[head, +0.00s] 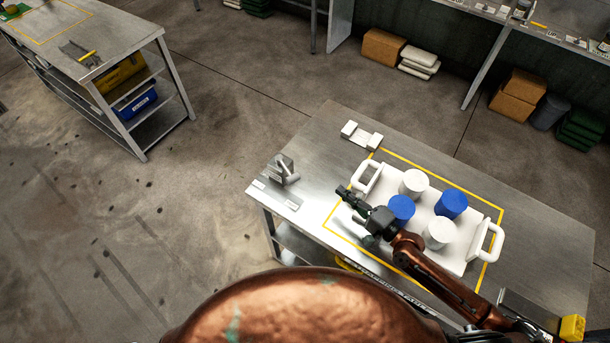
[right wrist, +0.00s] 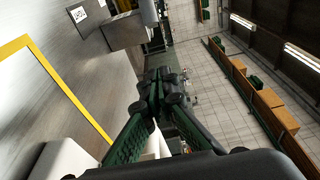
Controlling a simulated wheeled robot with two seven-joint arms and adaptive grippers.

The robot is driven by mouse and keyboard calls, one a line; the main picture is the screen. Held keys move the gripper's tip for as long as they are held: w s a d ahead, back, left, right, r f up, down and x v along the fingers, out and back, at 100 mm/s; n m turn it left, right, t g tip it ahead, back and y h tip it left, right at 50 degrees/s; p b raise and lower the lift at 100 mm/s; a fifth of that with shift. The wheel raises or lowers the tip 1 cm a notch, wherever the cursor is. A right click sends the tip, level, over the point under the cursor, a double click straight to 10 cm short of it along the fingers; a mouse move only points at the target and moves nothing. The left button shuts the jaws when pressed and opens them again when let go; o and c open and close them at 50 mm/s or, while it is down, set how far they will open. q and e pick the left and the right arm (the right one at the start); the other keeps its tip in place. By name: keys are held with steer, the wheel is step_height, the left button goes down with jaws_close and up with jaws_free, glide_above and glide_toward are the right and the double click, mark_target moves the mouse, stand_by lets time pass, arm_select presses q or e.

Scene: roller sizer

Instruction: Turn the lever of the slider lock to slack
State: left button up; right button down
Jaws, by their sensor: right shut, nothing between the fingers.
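A grey metal fixture (head: 283,168) with an upright angled part stands at the left corner of the steel table; it looks like the slider lock. The lever's position is too small to tell. In the right wrist view a metal block (right wrist: 123,30) at the top, past the fingertips, seems to be the same fixture. My right gripper (head: 343,191) is shut and empty, above the left end of the white tray and to the right of the fixture, apart from it. It also shows in the right wrist view (right wrist: 163,78), fingertips together. My left gripper is not in view.
The white tray (head: 455,262) with two handles holds two white rollers (head: 413,182) and two blue rollers (head: 452,204), inside a yellow outline. A white notched block (head: 361,136) lies at the back edge. Bare steel separates fixture and tray.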

steer(key=w+a+p, duration=0.4)
steer(key=w+a, duration=0.2)
steer(key=a, duration=0.5)
steer(key=shift+w+a+p, duration=0.15)
steer(key=shift+p, duration=0.2)
